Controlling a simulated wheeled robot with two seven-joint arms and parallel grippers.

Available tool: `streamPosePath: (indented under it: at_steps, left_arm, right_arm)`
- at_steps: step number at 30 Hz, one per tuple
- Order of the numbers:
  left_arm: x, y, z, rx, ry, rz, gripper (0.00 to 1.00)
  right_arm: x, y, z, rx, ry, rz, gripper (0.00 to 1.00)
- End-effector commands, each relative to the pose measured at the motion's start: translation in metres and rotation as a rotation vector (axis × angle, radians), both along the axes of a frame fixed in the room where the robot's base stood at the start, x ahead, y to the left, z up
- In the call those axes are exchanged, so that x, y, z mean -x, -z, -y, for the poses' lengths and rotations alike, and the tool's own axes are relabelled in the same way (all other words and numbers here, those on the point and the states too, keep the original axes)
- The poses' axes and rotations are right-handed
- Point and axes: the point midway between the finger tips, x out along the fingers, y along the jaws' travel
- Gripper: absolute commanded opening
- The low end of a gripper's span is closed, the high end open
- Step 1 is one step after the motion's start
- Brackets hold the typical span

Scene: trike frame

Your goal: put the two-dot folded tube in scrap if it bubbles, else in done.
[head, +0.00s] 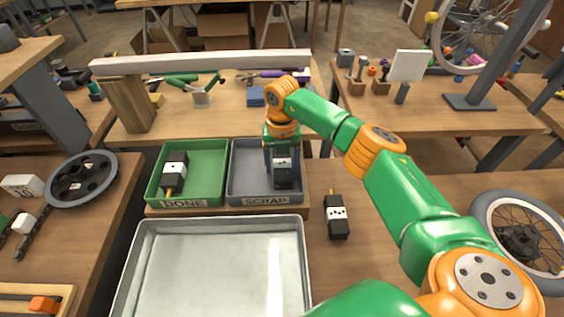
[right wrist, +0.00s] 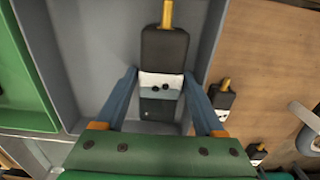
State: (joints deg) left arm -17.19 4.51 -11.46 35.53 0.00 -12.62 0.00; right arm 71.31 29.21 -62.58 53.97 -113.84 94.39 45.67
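The two-dot folded tube (right wrist: 163,85), black with a white band and a brass stem, is in the grey scrap tray (head: 237,183); it also shows in the head view (head: 283,177). My right gripper (right wrist: 161,72) reaches down into this tray, its blue fingertips close against both sides of the tube. The fingers hide part of the tube in the head view. The green done tray (head: 154,185) holds another folded tube (head: 174,172), dots unclear. A third folded tube (head: 335,215) lies on the bench, right of the scrap tray. My left gripper is out of view.
A wide metal basin (head: 148,270) stands in front of both trays, with no tube or bubbles visible in it. A long beam (head: 200,62) on a wooden block (head: 130,103) spans behind the trays. A spoked wheel (head: 520,235) is at right.

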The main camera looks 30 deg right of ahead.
Motion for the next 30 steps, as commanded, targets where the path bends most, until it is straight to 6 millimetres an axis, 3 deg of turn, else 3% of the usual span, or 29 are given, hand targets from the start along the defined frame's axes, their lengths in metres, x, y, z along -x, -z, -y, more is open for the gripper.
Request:
streamPosePath:
  at_steps: [5,18,30]
  left_arm:
    - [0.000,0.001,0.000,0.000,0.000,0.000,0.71]
    - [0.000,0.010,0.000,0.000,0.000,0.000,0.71]
    - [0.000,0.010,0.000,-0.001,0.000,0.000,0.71]
  right_arm:
    - [-0.001,-0.015,0.000,0.000,-0.001,0.004,0.71]
    - [-0.001,-0.114,0.000,0.000,0.001,0.002,0.71]
    - [0.000,-0.123,0.000,-0.001,0.000,0.000,0.71]
